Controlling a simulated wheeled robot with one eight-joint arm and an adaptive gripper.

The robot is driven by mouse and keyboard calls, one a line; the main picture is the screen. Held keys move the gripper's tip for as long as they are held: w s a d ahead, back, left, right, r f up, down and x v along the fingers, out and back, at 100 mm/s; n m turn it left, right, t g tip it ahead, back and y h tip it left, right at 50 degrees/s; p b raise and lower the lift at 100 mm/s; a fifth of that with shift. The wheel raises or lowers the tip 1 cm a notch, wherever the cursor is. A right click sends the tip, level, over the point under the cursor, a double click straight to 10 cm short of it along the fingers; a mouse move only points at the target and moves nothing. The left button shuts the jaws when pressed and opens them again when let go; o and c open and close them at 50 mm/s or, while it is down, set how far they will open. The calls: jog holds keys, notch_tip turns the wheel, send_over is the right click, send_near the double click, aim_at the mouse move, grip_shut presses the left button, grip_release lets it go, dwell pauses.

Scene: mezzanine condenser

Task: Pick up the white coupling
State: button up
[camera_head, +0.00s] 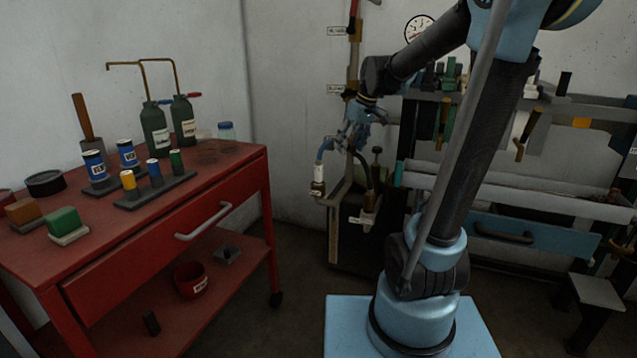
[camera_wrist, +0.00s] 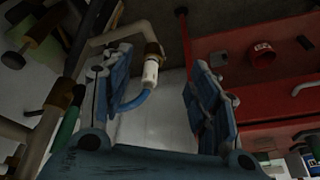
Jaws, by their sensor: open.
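The white coupling (camera_head: 319,174) is a small upright white cylinder at the end of a blue hose (camera_head: 323,150), above a brass fitting (camera_head: 317,188). In the wrist view the coupling (camera_wrist: 150,72) shows between the two blue fingers, nearer the left one, with the blue hose curving from it towards that finger. My gripper (camera_head: 352,136) is above and right of the coupling in the head view. In the wrist view my gripper (camera_wrist: 156,58) is open, with nothing held. The coupling looks clear of both fingers, though its depth between them is hard to judge.
A red cart (camera_head: 160,243) with bottles, cans and blocks stands at left. Pipework (camera_head: 354,60) rises behind my gripper, and a dark hose (camera_head: 363,168) hangs right of the coupling. A cluttered rack and blue drawer (camera_head: 530,234) are at right. Floor between is open.

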jog(key=n, duration=0.2)
send_near(320, 165)
notch_tip(320, 165, up, 5)
jog(key=s+d, duration=0.2)
jog(key=d, duration=0.1)
jog(key=shift+y, duration=0.5)
jog(key=x, duration=1.3)
jog(key=shift+w+a+r, duration=0.1)
jog(key=shift+x, duration=2.6)
jog(key=shift+w, duration=0.15)
grip_shut()
jog(key=shift+r, duration=0.15)
